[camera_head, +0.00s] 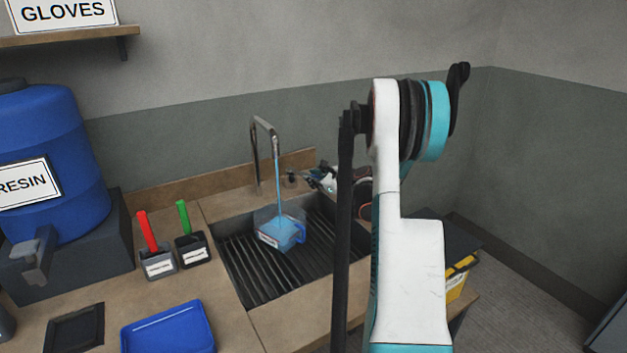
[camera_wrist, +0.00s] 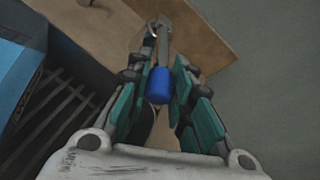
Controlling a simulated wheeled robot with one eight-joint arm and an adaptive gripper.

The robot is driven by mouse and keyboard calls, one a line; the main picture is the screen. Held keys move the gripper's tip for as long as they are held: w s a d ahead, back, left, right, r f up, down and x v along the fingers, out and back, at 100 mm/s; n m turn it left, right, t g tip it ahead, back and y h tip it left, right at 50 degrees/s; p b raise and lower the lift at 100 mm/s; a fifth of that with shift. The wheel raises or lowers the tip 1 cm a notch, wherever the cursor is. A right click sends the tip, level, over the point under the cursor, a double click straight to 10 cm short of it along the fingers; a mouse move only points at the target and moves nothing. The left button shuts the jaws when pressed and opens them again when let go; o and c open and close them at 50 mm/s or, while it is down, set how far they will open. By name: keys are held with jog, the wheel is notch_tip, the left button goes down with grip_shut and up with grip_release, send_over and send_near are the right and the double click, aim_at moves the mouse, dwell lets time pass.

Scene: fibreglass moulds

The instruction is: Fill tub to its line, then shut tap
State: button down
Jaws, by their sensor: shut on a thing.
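A clear tub (camera_head: 268,240) with a blue handle and a pale label stands in the sink under the tap spout (camera_head: 264,124). A blue stream (camera_head: 278,185) runs from the spout into it, and blue liquid shows inside. The fill line and exact level are too small to tell. In the wrist view, the tub's blue side (camera_wrist: 18,75) shows at the left edge. My gripper (camera_head: 322,178) is beside the tap, right of the spout. In the wrist view, my gripper (camera_wrist: 160,80) is shut on the tap's blue handle (camera_wrist: 159,86).
The slatted sink (camera_head: 245,275) surrounds the tub. Two small holders with a red handle (camera_head: 146,230) and a green handle (camera_head: 183,216) stand left of it. A blue tray (camera_head: 168,330) and a blue resin drum (camera_head: 60,130) are further left. My arm hides the counter's right part.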

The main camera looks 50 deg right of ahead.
jog(key=c, duration=1.4)
grip_release()
jog(key=shift+s, duration=0.15)
jog(key=v, duration=1.1)
jog(key=shift+s, duration=0.4)
jog(key=shift+r, duration=0.1)
